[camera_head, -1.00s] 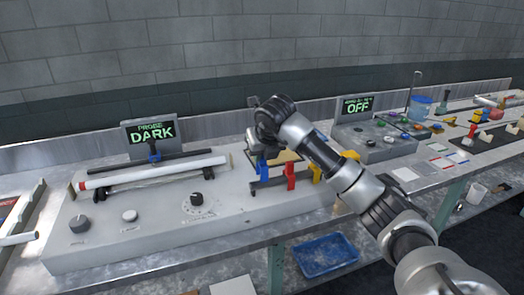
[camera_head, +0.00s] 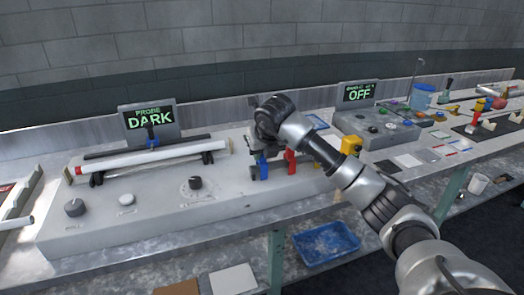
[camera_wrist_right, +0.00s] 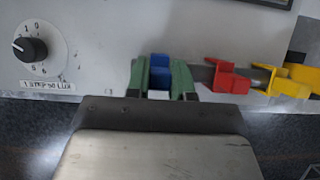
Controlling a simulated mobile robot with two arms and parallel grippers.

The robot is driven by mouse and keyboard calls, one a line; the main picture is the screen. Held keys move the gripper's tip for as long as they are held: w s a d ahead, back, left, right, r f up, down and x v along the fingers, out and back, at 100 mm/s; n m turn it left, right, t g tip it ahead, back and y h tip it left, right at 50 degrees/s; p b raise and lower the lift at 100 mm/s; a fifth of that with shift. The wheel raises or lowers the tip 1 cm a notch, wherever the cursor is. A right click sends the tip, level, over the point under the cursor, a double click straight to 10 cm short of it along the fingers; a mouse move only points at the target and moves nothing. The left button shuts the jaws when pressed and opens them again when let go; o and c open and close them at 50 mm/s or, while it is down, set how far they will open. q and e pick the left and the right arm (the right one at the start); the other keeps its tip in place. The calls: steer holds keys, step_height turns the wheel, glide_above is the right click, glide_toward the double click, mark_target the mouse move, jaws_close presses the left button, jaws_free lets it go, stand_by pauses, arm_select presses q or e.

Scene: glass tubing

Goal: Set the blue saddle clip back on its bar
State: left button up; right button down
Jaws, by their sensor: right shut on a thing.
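The blue saddle clip (camera_head: 262,168) is at the left of the row of coloured clips on the front of the long grey console. My right gripper (camera_head: 260,152) is shut on it from above. In the right wrist view, the blue clip (camera_wrist_right: 159,72) sits between the two green fingers (camera_wrist_right: 160,82). The bar (camera_wrist_right: 203,76) shows between the right finger and the red clip; whether the blue clip rests on it is hidden by the fingers. My left gripper is not in view.
A dial (camera_head: 195,183) and a glass tube (camera_head: 150,158) on supports are to the left. A blue tray (camera_head: 325,244) lies below.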

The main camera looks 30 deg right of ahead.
steer(key=c, duration=0.9)
jaws_free()
steer(key=shift+r, duration=0.1)
steer(key=w+r+p+v, duration=0.1)
steer(key=p+v, duration=0.3)
steer(key=v, duration=1.1)
steer(key=shift+w+d+r, duration=0.3)
steer(key=shift+w+r, duration=0.25)
steer(key=shift+r, duration=0.05)
